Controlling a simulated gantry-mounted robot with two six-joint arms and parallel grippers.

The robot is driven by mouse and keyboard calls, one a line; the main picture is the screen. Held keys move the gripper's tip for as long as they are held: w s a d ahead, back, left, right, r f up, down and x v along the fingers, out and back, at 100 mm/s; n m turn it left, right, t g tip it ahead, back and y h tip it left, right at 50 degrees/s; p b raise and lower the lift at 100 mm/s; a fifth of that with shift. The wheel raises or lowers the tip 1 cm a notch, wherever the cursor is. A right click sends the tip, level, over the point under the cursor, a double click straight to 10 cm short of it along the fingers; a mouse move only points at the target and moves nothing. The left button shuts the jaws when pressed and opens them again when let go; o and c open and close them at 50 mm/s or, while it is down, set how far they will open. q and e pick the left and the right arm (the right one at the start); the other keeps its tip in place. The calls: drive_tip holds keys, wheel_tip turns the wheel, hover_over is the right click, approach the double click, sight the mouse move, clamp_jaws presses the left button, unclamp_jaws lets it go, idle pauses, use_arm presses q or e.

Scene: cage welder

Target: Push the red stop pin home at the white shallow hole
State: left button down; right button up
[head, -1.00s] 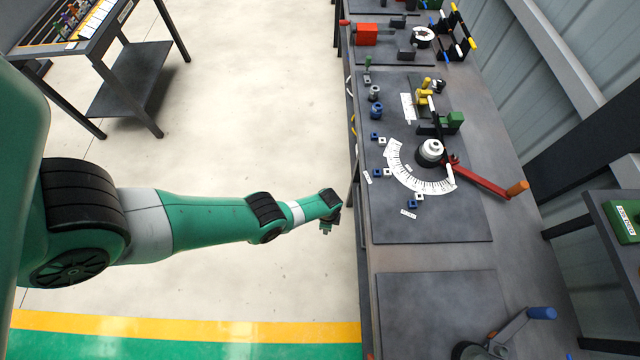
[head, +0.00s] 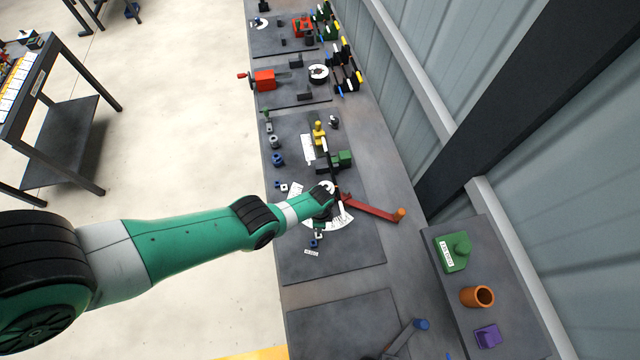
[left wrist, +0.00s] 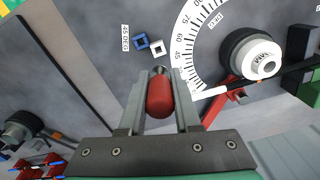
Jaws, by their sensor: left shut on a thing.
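My left gripper (left wrist: 161,76) is shut on the red stop pin (left wrist: 160,99), which lies between its two fingers in the left wrist view. The pin's grey tip points toward the bench board. The white shallow hole (left wrist: 157,46) is a small square white socket just ahead of the fingertips. It stands beside a blue square socket (left wrist: 141,42) and a "45 DEG" label (left wrist: 125,39). The pin appears apart from the white socket. In the head view my left gripper (head: 326,212) is over the dial area and hides the pin. My right gripper is not in view.
A white angle scale (left wrist: 185,55) curves beside the sockets, with a black and white hub (left wrist: 257,57) to its right. A red lever arm (head: 370,207) with an orange handle lies right of the scale. The front of the board (head: 340,270) is clear.

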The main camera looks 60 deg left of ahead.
use_arm(q)
drive_tip(key=shift+s+f, duration=0.1)
drive_tip(key=shift+s, duration=0.2)
wheel_tip(320, 180, down, 6)
drive_tip(key=b, duration=0.6)
drive_tip(key=shift+f, duration=0.15)
drive_tip(key=shift+f+b, duration=0.1)
drive_tip(key=shift+b, duration=0.25)
drive_tip(key=shift+f+b, duration=0.5)
drive_tip(key=shift+f, duration=0.15)
idle(0.5)
drive_tip(key=shift+f+b, duration=0.5)
drive_tip(key=shift+b, duration=0.1)
drive_tip(key=shift+f+b, duration=0.35)
drive_tip(key=c, duration=0.5)
unclamp_jaws()
drive_tip(key=shift+r, duration=0.15)
drive_tip(key=shift+c, duration=0.2)
